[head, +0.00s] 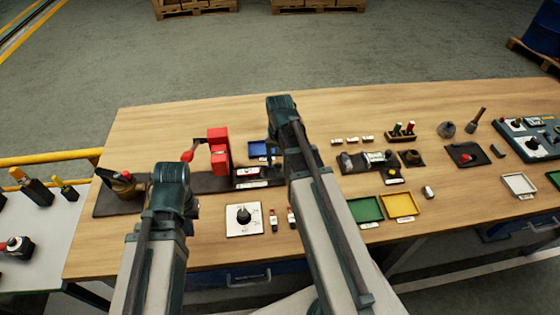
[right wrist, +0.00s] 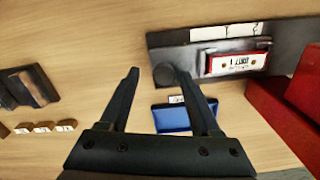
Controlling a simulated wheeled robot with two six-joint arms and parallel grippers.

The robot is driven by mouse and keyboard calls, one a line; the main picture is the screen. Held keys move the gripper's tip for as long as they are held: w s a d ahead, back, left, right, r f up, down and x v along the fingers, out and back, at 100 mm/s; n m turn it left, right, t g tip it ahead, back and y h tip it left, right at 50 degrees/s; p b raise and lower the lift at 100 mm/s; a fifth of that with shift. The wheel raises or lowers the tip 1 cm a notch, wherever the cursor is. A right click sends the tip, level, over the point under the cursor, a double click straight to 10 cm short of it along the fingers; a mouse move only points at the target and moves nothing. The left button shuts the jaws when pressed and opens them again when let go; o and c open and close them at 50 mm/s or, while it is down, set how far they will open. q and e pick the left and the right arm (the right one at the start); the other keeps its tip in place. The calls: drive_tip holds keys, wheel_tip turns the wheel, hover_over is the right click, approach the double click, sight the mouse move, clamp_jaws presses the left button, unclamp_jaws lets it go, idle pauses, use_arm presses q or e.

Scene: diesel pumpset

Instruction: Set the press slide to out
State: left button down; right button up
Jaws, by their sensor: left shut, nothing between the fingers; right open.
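The red press (head: 218,150) stands on a dark base at the left of the bench, its red-knobbed lever pointing left. In the right wrist view part of its red body (right wrist: 275,120) shows at the right. The slide is a dark strip with a red-framed label plate (right wrist: 236,64) and a round black knob (right wrist: 164,75). My right gripper (right wrist: 154,72) is open, its fingertips above and around the knob in the picture; I cannot tell whether they touch it. In the head view my right arm hides that gripper. My left gripper (head: 188,213) is shut and mostly hidden behind its arm.
A blue tray (right wrist: 187,117) lies close beside the slide. A white dial panel (head: 244,220) lies in front of the press. Green (head: 364,210) and yellow (head: 400,205) trays are right of my right arm. Bare wood is behind the press.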

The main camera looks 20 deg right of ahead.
wheel_tip(320, 180, up, 14)
drive_tip(key=p, duration=1.3)
drive_tip(key=shift+p, duration=0.3)
drive_tip(key=shift+f, duration=0.15)
drive_tip(key=s+a+f+n+b, duration=0.3)
drive_tip(key=s+a, duration=0.3)
drive_tip(key=a, duration=0.4)
drive_tip(key=s+a+f+n+h+b, duration=0.1)
drive_tip(key=s+a+f+n+b, duration=0.3)
drive_tip(key=a, duration=0.6)
drive_tip(key=s+n, duration=0.2)
drive_tip(key=shift+n, duration=0.3)
drive_tip(key=shift+f, duration=0.1)
